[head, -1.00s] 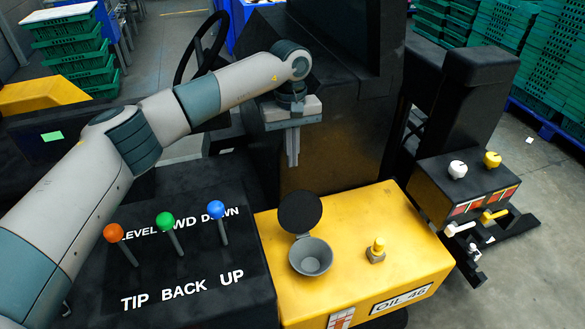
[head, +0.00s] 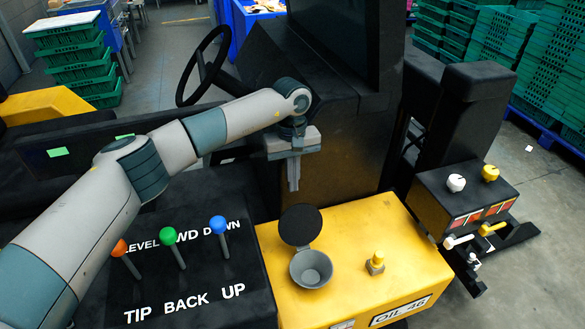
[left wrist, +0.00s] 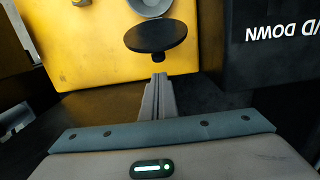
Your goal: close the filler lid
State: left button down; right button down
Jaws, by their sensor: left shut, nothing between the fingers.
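The filler lid (head: 300,225) is a black disc standing open, tilted up behind the grey filler cup (head: 312,268) on the yellow oil tank (head: 350,238). In the left wrist view the lid (left wrist: 155,36) shows as a dark disc just beyond my fingertips, with part of the grey cup (left wrist: 150,6) past it. My left gripper (head: 293,186) points down behind the lid, shut and empty. In the left wrist view its fingers (left wrist: 159,80) end close to the lid; I cannot tell whether they touch. My right gripper is in neither view.
Orange, green and blue levers (head: 174,250) stand on the black panel at left. A yellow-topped fitting (head: 376,262) is right of the cup. A black control box (head: 466,195) with knobs stands further right. A dark upright housing is behind my gripper.

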aim_at(299, 222)
pick_arm(q)
jog(key=shift+s+f+p, duration=0.1)
jog(key=shift+f+p, duration=1)
jog(key=shift+f, duration=1.7)
